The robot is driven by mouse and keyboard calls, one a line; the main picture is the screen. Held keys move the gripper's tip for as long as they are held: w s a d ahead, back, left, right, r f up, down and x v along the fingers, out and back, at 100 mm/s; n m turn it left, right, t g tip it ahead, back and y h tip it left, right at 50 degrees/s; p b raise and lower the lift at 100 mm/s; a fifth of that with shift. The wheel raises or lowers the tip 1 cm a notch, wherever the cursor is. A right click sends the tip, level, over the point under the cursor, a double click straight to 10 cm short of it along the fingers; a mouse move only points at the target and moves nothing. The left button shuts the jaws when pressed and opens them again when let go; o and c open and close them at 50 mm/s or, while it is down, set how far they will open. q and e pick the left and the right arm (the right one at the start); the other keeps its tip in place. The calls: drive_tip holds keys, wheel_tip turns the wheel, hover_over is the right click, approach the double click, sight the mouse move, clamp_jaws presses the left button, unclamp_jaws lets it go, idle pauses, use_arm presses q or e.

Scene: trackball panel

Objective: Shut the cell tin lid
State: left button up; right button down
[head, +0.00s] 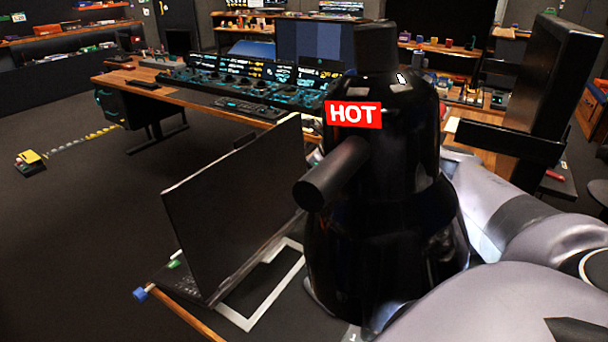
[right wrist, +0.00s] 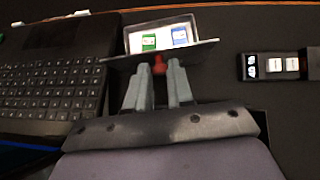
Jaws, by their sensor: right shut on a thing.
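In the right wrist view, a pale tin (right wrist: 133,40) stands open with a green and a blue cell visible inside. Its grey lid (right wrist: 200,50) is raised along the near side and seen at a slant. A small red knob (right wrist: 159,69) sits on the lid. My right gripper (right wrist: 159,76) is shut on this red knob, fingers on both sides. In the head view the tin and my right gripper are hidden behind a large black urn. My left gripper is in neither view.
The black urn (head: 390,220) with a red HOT label and a spout stands close in front. A laptop (head: 240,205) stands open left of it; its keyboard (right wrist: 50,88) is left of the tin. A black box (right wrist: 275,65) with pale cells lies right of the tin.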

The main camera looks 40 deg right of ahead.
idle(0.8)
drive_tip(key=c, duration=1)
unclamp_jaws()
drive_tip(key=shift+r, duration=0.1)
drive_tip(key=shift+p+v, duration=0.5)
drive_tip(key=shift+v, duration=3.05)
